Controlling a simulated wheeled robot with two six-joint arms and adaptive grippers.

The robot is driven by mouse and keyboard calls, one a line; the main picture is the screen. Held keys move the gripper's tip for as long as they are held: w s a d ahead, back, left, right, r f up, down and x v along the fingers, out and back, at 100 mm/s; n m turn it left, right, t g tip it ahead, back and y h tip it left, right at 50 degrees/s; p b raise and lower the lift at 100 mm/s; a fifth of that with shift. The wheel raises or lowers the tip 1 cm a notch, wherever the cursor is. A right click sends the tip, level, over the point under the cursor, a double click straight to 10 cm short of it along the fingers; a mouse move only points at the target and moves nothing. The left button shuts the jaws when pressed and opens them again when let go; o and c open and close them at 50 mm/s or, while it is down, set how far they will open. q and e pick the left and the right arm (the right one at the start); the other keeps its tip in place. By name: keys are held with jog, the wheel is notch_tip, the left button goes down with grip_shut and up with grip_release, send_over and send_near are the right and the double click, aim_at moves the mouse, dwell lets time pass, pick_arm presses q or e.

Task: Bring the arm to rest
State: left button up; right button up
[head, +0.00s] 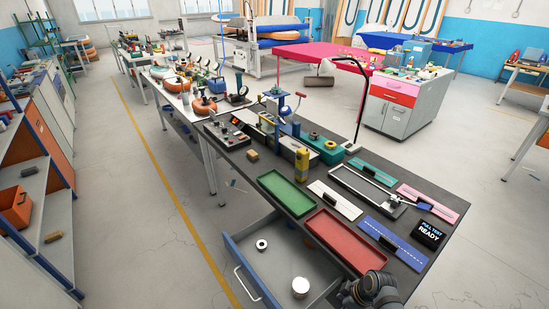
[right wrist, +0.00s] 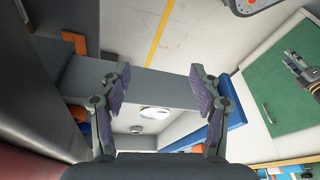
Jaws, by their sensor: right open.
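My right gripper (head: 372,290) shows at the bottom of the head view, near the front edge of the dark workbench (head: 415,262). In the right wrist view its two fingers (right wrist: 156,90) stand wide apart with nothing between them, so it is open and empty. Beyond them is the open drawer (head: 268,272), holding a white ring (head: 262,244) and a pale cylinder (head: 300,286). My left gripper is not in the head view. A small grey jointed part (right wrist: 300,72) at the right wrist view's right edge looks like it; its jaws are unclear.
The bench holds a green tray (head: 286,192), a red tray (head: 345,240), a blue board (head: 395,242) and a black sign (head: 429,235) reading "PULL TEST READY". Shelves (head: 40,200) stand at the left. Open floor (head: 125,200) with a yellow line lies between.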

jog(key=s+d+f+m+h, duration=0.1)
jog(key=s+d+f+m, duration=0.2)
jog(key=s+f, duration=0.45)
jog(key=s+d+f+m+h, duration=0.25)
jog(key=s+f, duration=0.25)
jog(key=f, duration=0.5)
jog(key=s+d+f+m, duration=0.1)
jog(key=s+f, duration=0.3)
jog(key=s, duration=0.6)
jog(key=s+d+f+m, duration=0.1)
jog(key=s+f+m, duration=0.3)
jog(key=s, duration=0.6)
jog(key=shift+s+f, duration=0.2)
jog(key=shift+f, duration=0.3)
jog(key=shift+h, duration=0.25)
